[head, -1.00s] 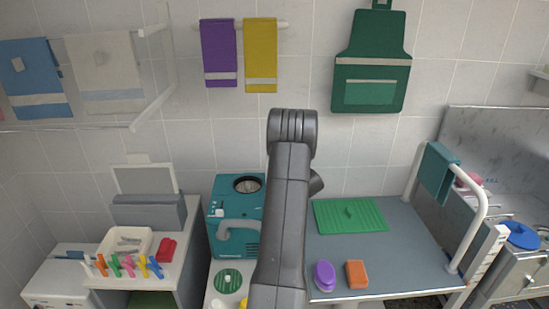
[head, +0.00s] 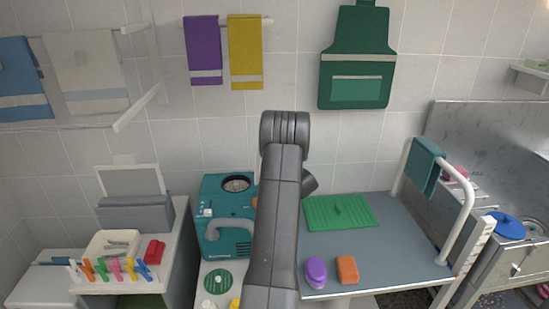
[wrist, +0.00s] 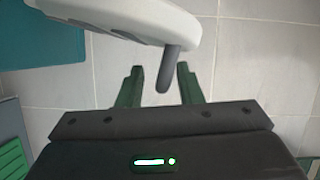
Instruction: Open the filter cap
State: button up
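The teal machine (head: 222,225) stands left of my arm, with a round dark-rimmed opening (head: 237,184) on top and a grey hose or handle across its front. A small orange part (head: 255,203) shows at its right side, partly hidden by my arm. I cannot tell for sure which part is the filter cap. My gripper (wrist: 160,72) is open and seems empty; my arm hides it in the head view. In the wrist view a white body (wrist: 150,17) with a grey stub (wrist: 168,70) crosses above the fingers, the stub appearing between them; contact cannot be told.
Right of my arm, the grey table holds a green ribbed mat (head: 340,212), a purple brush (head: 315,272) and an orange block (head: 347,269). A white rail (head: 463,205) with a teal towel rises at its right. A green slotted disc (head: 217,281) lies before the machine.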

jog(key=b+v, duration=0.2)
jog(key=v, duration=1.1)
jog(key=shift+s+b, duration=0.35)
jog(key=shift+d, duration=0.15)
jog(key=p+x, duration=0.2)
jog(key=x, duration=1.2)
jog(key=shift+r+p, duration=0.1)
jog(key=shift+p, duration=0.25)
